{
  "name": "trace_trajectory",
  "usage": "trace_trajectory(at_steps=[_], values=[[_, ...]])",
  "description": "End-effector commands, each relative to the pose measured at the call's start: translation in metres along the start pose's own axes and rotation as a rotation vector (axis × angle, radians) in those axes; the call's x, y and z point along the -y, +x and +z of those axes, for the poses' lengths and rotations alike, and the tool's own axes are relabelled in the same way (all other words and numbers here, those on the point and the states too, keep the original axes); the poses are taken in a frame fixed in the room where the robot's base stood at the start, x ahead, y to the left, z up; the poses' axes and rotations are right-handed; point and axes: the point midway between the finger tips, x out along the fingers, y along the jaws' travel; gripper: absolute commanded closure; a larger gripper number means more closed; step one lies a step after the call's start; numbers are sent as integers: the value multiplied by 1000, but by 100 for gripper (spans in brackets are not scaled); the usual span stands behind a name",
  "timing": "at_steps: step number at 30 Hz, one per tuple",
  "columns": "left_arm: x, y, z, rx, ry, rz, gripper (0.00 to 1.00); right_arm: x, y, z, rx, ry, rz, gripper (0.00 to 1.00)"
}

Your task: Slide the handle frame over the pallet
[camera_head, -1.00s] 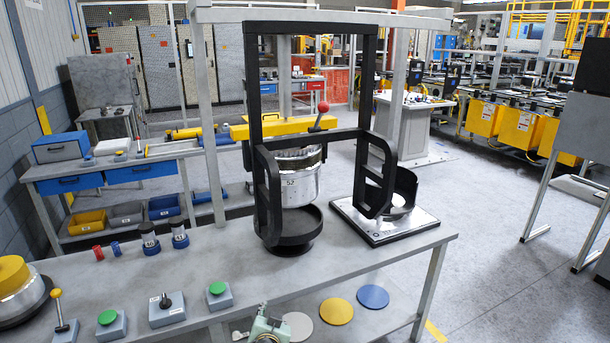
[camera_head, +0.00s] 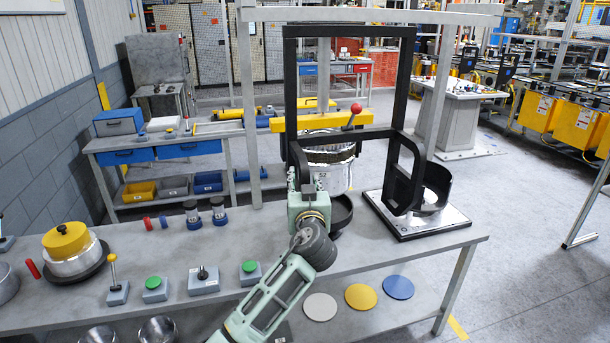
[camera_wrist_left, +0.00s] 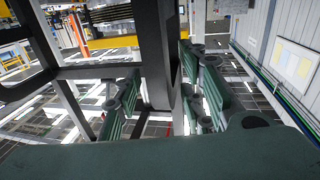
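The black handle frame (camera_head: 290,75) stands upright around the yellow crossbar (camera_head: 330,119) and a silver cylinder (camera_head: 335,172) with a black round base (camera_head: 341,214). Its two side handles face me. A flat silver pallet plate (camera_head: 390,222) with a dark rim lies to the right on the table; the frame's right handle (camera_head: 393,185) overlaps it in the picture. My left gripper (camera_head: 308,184) is at the left handle, partly covering it. In the left wrist view its green fingers (camera_wrist_left: 165,95) are apart, with a black bar (camera_wrist_left: 155,45) between them; contact is unclear. My right gripper is out of view.
A red-knobbed lever (camera_head: 355,108) sits on the yellow bar. Button boxes (camera_head: 204,281), small cylinders (camera_head: 218,212) and a yellow-topped pot (camera_head: 68,240) occupy the table's left part. Colored discs (camera_head: 361,296) lie on the lower shelf. The table's right front is clear.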

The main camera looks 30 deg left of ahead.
Motion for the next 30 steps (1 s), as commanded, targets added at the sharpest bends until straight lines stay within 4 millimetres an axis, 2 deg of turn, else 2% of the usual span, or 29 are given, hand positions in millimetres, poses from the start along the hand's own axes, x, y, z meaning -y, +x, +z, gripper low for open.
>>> trace_trajectory(at_steps=[6, 14, 27, 30], values=[[0, 16, 0, 1, 0, 0, 63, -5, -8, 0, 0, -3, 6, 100], [0, 17, 1, 0, 0, 2, 63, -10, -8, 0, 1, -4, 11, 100], [-1, 17, 1, 0, 1, 2, 100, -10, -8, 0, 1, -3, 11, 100], [-1, 17, 1, 0, 1, 2, 100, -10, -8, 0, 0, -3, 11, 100]])
